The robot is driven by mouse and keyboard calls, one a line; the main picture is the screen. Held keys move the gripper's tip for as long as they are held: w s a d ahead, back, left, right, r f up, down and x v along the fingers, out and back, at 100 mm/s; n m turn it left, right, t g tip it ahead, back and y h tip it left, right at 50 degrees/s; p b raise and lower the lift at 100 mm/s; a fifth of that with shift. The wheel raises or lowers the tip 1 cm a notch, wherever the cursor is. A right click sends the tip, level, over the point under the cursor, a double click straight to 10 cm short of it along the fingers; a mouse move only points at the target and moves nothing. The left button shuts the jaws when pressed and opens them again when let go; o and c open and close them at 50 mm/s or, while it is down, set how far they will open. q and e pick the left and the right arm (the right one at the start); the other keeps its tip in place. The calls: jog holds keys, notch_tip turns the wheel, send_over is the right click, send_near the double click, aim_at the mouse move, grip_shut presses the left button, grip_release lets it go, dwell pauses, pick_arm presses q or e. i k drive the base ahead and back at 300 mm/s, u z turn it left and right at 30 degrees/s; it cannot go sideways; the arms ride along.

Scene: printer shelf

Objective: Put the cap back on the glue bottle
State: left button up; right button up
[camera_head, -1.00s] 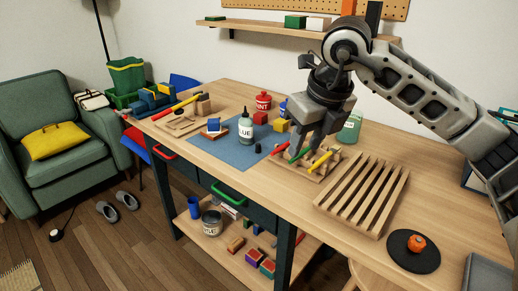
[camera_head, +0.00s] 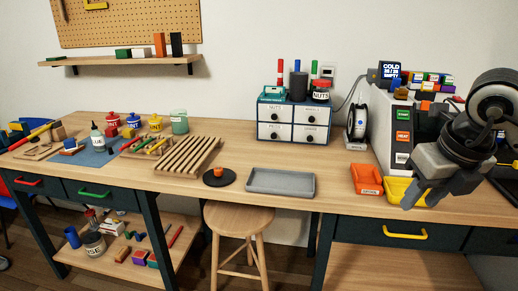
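The glue bottle (camera_head: 97,138) is white with a dark pointed nozzle. It stands upright on the blue mat (camera_head: 72,157) at the far left of the table. A small dark piece (camera_head: 111,150), which looks like the cap, is on the mat just right of the bottle. My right gripper (camera_head: 424,201) is at the far right, above the yellow bin and far from the bottle. Its fingers look spread, with nothing seen between them. My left gripper is out of view.
A slatted wooden rack (camera_head: 189,156), black disc (camera_head: 229,182) and grey tray (camera_head: 281,181) line the table between bottle and gripper. An orange bin (camera_head: 367,179) and yellow bin (camera_head: 398,190) are beside the gripper. A stool (camera_head: 239,218) stands in front.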

aim_at(96, 136)
jog(key=i, duration=1.45)
jog(key=u, duration=1.6)
jog(key=i, duration=0.65)
jog(key=u, duration=0.75)
